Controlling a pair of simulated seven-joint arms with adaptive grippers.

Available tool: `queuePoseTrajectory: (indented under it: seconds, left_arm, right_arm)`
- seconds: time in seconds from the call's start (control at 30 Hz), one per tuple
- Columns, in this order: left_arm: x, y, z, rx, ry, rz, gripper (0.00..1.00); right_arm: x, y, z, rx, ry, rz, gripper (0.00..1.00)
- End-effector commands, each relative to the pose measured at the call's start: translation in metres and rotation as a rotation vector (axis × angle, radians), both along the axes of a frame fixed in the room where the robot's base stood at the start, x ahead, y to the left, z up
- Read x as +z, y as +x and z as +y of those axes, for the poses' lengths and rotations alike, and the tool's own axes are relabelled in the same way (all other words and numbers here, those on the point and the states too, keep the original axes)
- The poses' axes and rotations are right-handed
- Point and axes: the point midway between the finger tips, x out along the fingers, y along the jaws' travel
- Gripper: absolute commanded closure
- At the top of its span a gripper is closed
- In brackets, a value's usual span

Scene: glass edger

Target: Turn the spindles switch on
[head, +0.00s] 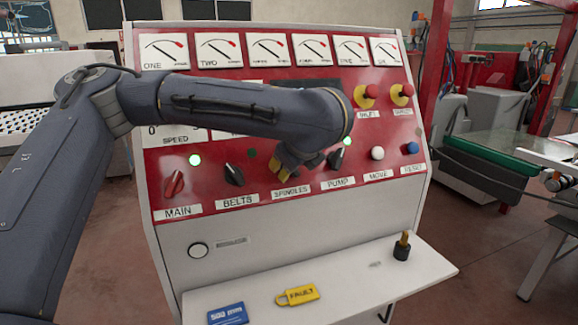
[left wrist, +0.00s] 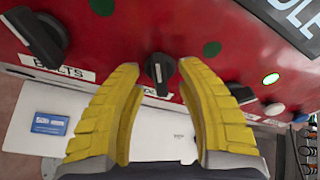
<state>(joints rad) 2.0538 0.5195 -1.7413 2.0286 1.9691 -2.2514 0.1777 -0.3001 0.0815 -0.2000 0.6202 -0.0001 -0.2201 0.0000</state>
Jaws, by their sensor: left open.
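The spindles switch (left wrist: 158,70) is a small black knob with a white mark. In the left wrist view it lies between the yellow fingertips of my left gripper (left wrist: 158,72), with a gap showing on each side. The indicator above it (left wrist: 211,48) is dark green and unlit. In the head view my left gripper (head: 285,165) is at the panel, just above the SPINDLES label (head: 291,191), and hides the switch. The gripper is open and empty. My right gripper is in neither view.
The black belts knob (head: 234,174) and pump knob (head: 336,158) flank the switch. The red main knob (head: 174,184) is farther left. Lamps above main (head: 195,160) and pump are lit green.

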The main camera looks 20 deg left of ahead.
Motion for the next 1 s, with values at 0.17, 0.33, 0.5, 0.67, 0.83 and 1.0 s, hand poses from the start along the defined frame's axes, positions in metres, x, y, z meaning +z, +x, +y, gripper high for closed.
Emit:
queuePoseTrajectory:
  seconds: [0.17,0.33,0.5,0.67,0.83,1.0]
  left_arm:
    - [-0.008,0.009,0.005,0.002,-0.001,0.0,0.64]
    - [-0.012,0.012,0.008,0.002,0.0,0.0,0.64]
    - [-0.012,0.013,0.008,0.001,0.0,-0.001,0.64]
    - [-0.012,0.013,0.008,0.001,0.0,-0.001,0.64]
    - [-0.012,0.013,0.008,0.001,0.0,-0.001,0.77]
    - [-0.012,0.013,0.008,0.001,0.0,-0.001,0.97]
  right_arm:
    - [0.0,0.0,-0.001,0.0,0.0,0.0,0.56]
    - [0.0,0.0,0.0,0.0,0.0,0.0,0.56]
    - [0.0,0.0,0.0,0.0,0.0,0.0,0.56]
    - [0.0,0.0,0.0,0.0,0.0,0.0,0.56]
    - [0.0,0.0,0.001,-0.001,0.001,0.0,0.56]
    - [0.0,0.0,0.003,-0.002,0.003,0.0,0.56]
